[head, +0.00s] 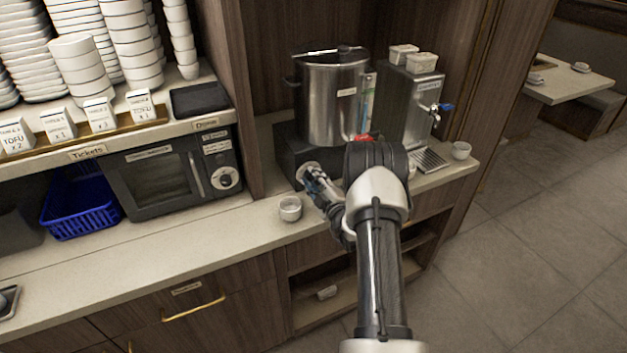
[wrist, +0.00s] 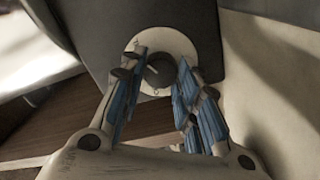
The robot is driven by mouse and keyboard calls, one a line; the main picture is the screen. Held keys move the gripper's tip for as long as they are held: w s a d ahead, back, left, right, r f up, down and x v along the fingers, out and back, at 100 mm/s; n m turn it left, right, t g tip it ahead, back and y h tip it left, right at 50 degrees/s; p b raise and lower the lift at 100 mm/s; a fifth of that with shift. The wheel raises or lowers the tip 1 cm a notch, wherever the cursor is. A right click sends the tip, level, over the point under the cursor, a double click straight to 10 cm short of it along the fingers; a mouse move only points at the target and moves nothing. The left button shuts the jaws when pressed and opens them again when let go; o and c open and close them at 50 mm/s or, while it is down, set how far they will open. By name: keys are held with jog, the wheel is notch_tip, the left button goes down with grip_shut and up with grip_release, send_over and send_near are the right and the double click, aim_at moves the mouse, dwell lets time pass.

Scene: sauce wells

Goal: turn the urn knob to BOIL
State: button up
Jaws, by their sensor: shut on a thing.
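The steel urn (head: 333,105) stands on a dark base against the back panel of the counter. On the base's front is a pale round dial plate (wrist: 165,38) with a dark knob (wrist: 160,70) at its middle. My gripper (head: 313,178) reaches the dial from the front. In the wrist view my blue-padded gripper (wrist: 161,75) is shut on the knob, one finger on each side. A small light line shows on the knob's face, pointing toward the picture's upper left. The dial's marks are too small and partly covered to read. In the head view my gripper mostly hides the knob.
A small white cup (head: 290,209) stands on the counter just left of my gripper. A steel dispenser (head: 409,105) with a blue-handled tap is right of the urn, with another cup (head: 461,150) beside it. A microwave (head: 160,176) is at left. The counter's front left is clear.

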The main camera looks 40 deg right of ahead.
jog(key=o, duration=1.1)
jog(key=shift+c, duration=0.2)
jog(key=v, duration=1.2)
